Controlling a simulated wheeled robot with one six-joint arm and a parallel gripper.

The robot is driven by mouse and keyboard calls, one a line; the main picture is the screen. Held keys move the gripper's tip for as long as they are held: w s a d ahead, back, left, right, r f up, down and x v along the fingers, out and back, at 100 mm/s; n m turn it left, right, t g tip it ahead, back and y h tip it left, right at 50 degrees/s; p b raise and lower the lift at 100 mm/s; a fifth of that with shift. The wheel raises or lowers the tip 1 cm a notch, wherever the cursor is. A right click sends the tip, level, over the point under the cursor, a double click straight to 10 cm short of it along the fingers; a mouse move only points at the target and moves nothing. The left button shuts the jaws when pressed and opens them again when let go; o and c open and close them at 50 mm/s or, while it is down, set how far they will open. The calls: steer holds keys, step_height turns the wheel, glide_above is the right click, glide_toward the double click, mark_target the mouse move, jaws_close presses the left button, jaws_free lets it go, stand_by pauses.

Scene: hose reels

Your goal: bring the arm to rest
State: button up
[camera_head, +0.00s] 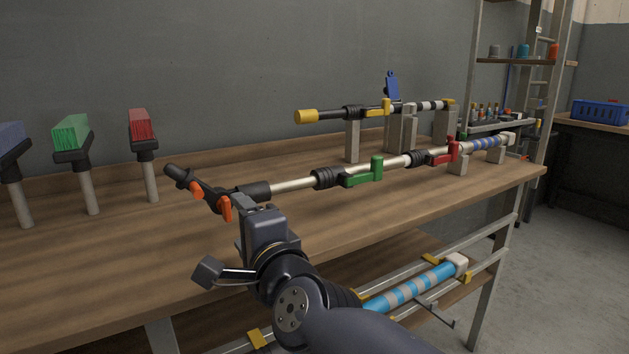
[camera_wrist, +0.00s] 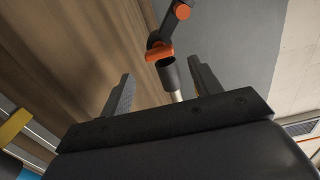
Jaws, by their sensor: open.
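My gripper (camera_head: 256,204) is at the end of my arm, raised above the front edge of the wooden workbench (camera_head: 330,225). Its two fingers stand apart in the wrist view (camera_wrist: 160,72), with nothing clamped between them. A pale pole with black, green and red fittings (camera_head: 295,184) lies along the bench just beyond the fingertips. Its black left end with orange levers (camera_head: 225,207) also shows in the wrist view (camera_wrist: 166,72), ahead of the finger gap. Whether a finger touches it I cannot tell.
Brushes with blue, green and red heads (camera_head: 142,124) stand upright at left. A yellow-tipped pole (camera_head: 335,114) rests on grey blocks behind. A blue striped tube (camera_head: 412,289) lies on the lower rack. A shelf (camera_head: 515,61) stands at back right; floor is clear at right.

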mark_target(227, 209)
steer(key=p+v, duration=0.3)
steer(key=v, duration=0.4)
steer(key=b+x, duration=0.4)
steer(key=x, duration=0.7)
steer(key=shift+w+a, duration=0.15)
steer(key=shift+w, duration=0.15)
steer(key=n+p, duration=0.1)
steer(key=n, duration=0.1)
steer(key=n+p, duration=0.1)
steer(key=shift+s+r+n, duration=0.1)
steer(key=shift+r+n, duration=0.2)
steer(key=shift+n, duration=0.1)
steer(key=n+p, duration=0.4)
steer(key=n, duration=0.1)
steer(key=shift+r, duration=0.1)
steer(key=n+p, duration=0.6)
steer(key=p, duration=0.1)
steer(key=shift+s+a+r, duration=0.1)
steer(key=shift+a, duration=0.05)
steer(key=n+p, duration=0.2)
steer(key=shift+n+p, duration=0.3)
steer(key=shift+p, duration=0.05)
steer(key=shift+n, duration=0.3)
steer(key=shift+s+f, duration=0.1)
steer(key=shift+f, duration=0.15)
